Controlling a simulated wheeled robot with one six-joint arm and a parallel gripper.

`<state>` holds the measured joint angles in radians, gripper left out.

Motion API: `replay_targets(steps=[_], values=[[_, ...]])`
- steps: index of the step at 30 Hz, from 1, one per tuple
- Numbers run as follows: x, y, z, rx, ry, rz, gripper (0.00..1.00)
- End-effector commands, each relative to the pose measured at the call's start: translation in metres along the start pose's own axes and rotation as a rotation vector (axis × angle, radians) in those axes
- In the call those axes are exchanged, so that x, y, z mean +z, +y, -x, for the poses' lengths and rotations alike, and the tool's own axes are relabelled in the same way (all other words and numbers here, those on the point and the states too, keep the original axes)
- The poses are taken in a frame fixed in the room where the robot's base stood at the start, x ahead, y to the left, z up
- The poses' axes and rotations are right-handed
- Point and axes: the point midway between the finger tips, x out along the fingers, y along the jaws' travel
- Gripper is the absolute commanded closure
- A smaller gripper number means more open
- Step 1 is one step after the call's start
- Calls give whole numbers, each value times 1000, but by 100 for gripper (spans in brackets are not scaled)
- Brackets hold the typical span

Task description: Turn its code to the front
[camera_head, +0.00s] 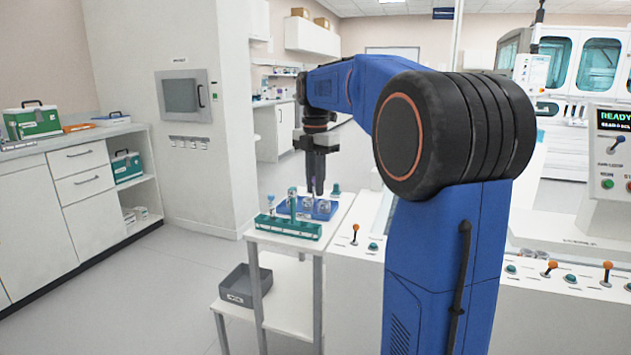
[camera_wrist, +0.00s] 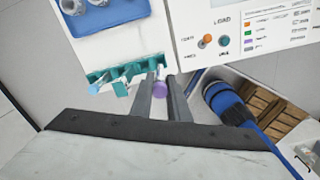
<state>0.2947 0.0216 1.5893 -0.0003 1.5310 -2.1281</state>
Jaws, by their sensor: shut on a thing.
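My gripper (camera_head: 315,188) points down above a small white side table and is shut on a purple-capped tube. In the wrist view the purple cap (camera_wrist: 160,89) shows between the two fingers of my gripper (camera_wrist: 163,84). The tube's body and any code on it are hidden or too small to make out. A green rack (camera_head: 288,228) stands at the table's front edge, with a blue-capped tube (camera_head: 271,202) and a teal-capped tube (camera_head: 292,199) upright in it. The rack also shows in the wrist view (camera_wrist: 126,71), beside my fingers.
A blue tray (camera_head: 325,214) with clear round holders lies behind the rack, close to my fingertips. A grey bin (camera_head: 245,286) sits on the lower shelf. A white console with orange levers (camera_head: 355,233) stands right of the table. Floor to the left is clear.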

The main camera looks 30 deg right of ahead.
Motion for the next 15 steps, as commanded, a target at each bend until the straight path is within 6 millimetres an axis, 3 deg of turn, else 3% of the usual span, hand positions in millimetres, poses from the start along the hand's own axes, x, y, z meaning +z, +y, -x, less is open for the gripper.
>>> replay_targets(steps=[15], values=[[0, 0, -17, -1, 0, 0, 98]])
